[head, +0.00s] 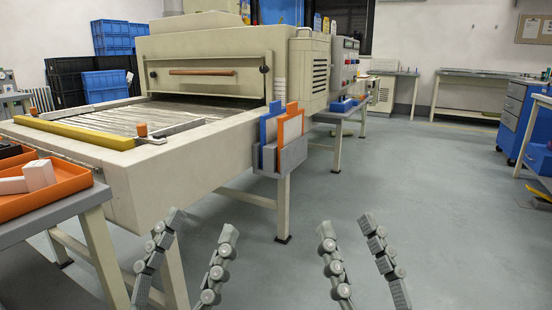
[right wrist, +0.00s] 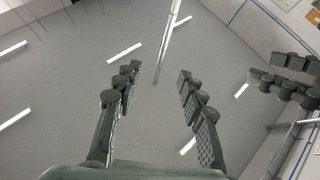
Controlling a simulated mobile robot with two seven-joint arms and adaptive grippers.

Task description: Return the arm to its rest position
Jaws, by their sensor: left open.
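My left gripper (head: 201,224) is at the bottom of the head view, its two jointed grey fingers apart and nothing between them. My right gripper (head: 346,225) is beside it on the right, also with fingers apart and empty. Both are in front of the machine, over the grey floor. In the right wrist view my right gripper (right wrist: 158,72) is open with only blank grey surface and light strips between its fingertips. Fingers of another gripper (right wrist: 290,82) show at the right edge there. The arm links are mostly out of view.
A large cream conveyor machine (head: 205,72) stands at left and centre. A grey holder (head: 292,155) with blue and orange boards hangs on its corner. An orange tray (head: 70,186) with white blocks is on a side table at left. Open floor (head: 430,200) lies to the right.

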